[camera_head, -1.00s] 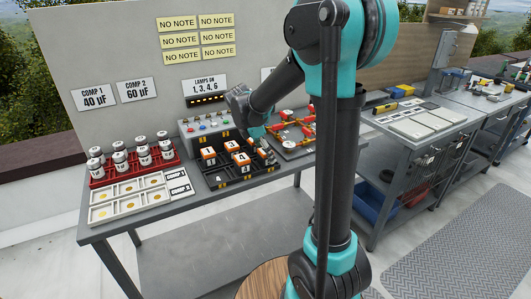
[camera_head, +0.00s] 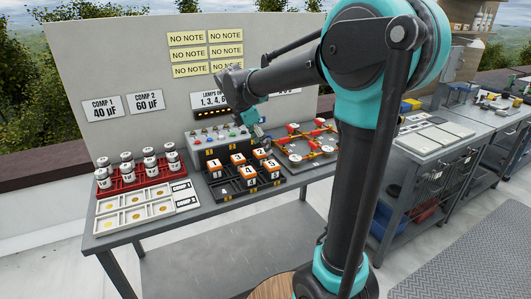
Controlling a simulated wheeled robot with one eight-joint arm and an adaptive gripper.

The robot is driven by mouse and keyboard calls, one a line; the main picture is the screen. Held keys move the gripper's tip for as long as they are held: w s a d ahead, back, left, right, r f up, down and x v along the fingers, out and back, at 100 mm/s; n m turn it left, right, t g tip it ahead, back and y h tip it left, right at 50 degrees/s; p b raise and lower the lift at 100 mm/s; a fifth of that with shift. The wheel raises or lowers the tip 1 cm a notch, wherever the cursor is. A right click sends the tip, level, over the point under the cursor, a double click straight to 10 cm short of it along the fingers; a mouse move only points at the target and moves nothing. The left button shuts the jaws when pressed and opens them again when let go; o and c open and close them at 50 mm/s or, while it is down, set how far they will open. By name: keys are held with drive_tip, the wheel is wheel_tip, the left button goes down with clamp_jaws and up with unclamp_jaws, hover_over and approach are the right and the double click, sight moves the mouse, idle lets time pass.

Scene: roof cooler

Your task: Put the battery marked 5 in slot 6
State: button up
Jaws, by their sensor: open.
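Several orange-topped batteries stand in a black tray (camera_head: 232,197) on the bench. The front-right battery (camera_head: 271,166) carries a mark that may be 5, but it is too small to be sure. Others seem to read 1 (camera_head: 214,166), 2 (camera_head: 260,154) and 4 (camera_head: 248,173). My gripper (camera_head: 264,135) is small in view, open, above and behind the tray's right side, apart from the batteries. I see nothing held in it. Slot numbers cannot be read, so I cannot tell which is slot 6.
A grey lamp panel (camera_head: 204,141) stands behind the tray. Left are a red rack (camera_head: 132,189) of white cylinders and a white tray (camera_head: 150,206). A board with red fittings (camera_head: 303,157) lies right. Notes hang on the back panel. The bench front is bare.

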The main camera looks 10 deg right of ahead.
drive_tip(key=s+d+f+m+t+y, duration=0.1)
drive_tip(key=s+d+f+m, duration=0.3)
drive_tip(key=s+f+m, duration=0.5)
drive_tip(key=s+d+f+m+t+y, duration=0.1)
drive_tip(key=s+d+f+m+y, duration=0.2)
drive_tip(key=s+f+m, duration=0.7)
drive_tip(key=s+d+m, duration=0.1)
drive_tip(key=m, duration=0.1)
drive_tip(key=shift+s+m+t, duration=0.3)
drive_tip(key=shift+s+t, duration=0.05)
drive_tip(key=shift+t, duration=0.05)
